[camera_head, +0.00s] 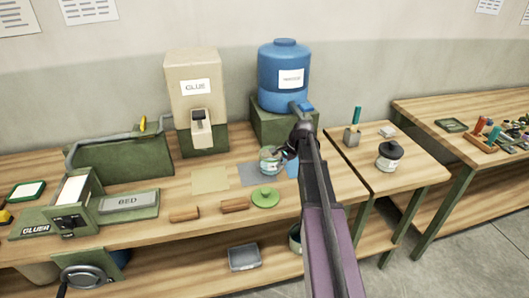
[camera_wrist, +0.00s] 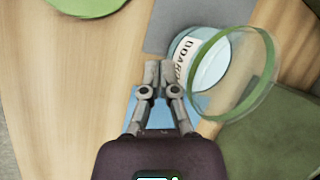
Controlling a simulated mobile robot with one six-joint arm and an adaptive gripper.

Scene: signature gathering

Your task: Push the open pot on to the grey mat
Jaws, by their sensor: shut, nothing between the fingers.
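The open pot (camera_head: 270,160) is a clear jar with a green rim and a white label. It stands upright at the back right of the grey mat (camera_head: 248,177). In the wrist view the pot (camera_wrist: 190,62) overlaps the edge of the grey mat (camera_wrist: 172,22); how much of its base is on the mat is hidden. My gripper (camera_wrist: 157,68) is shut and empty, just left of the pot in the wrist view. A small gap seems to separate them. In the head view my gripper (camera_head: 284,154) is at the pot's right side, partly hidden by my arm.
A green lid (camera_head: 265,197) lies in front of the mat. A blue patch (camera_head: 292,169) lies to the right. A tan sheet (camera_head: 210,180) and brown blocks (camera_head: 234,205) lie left. The blue water tank (camera_head: 284,75) and glue dispenser (camera_head: 196,95) stand behind.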

